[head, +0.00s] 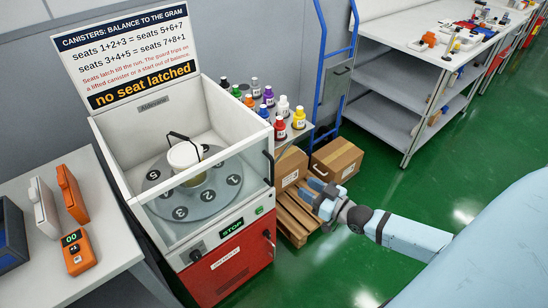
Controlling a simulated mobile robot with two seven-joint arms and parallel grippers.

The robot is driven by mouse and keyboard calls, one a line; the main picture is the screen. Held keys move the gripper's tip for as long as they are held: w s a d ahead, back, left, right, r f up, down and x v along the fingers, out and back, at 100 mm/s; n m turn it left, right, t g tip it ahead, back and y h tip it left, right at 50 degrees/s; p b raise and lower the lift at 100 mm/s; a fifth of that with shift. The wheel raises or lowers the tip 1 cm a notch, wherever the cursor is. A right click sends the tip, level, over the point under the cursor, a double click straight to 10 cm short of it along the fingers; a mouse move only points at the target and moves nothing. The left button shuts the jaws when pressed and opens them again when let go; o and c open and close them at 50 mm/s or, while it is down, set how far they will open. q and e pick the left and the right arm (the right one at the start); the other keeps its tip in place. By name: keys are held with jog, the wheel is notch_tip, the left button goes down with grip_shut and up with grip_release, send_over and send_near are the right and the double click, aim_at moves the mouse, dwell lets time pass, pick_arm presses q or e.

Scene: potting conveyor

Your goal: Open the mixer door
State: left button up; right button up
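The mixer (105,130) is a white housing on a red lower cabinet, with a round numbered plate (165,200) inside. A clear front door (235,180) appears shut across it, with a black vertical handle (268,168) at its right edge. A white pot with a black bail sits at the plate's middle. My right gripper (308,192) is right of the door handle, apart from it, with its fingers pointing toward the mixer. Its finger gap is too small to tell. My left gripper is out of view.
The mixer's sign (135,55) reads "no seat latched". Coloured bottles (270,100) stand behind it. Cardboard boxes (336,158) and a wooden pallet (294,215) lie behind my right gripper. A grey table (110,235) with orange devices is at left. Green floor is clear at right.

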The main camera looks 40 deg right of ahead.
jog(key=x, duration=1.4)
jog(key=shift+d+r, duration=0.1)
jog(key=shift+d, duration=0.05)
jog(key=shift+s, duration=0.1)
grip_shut()
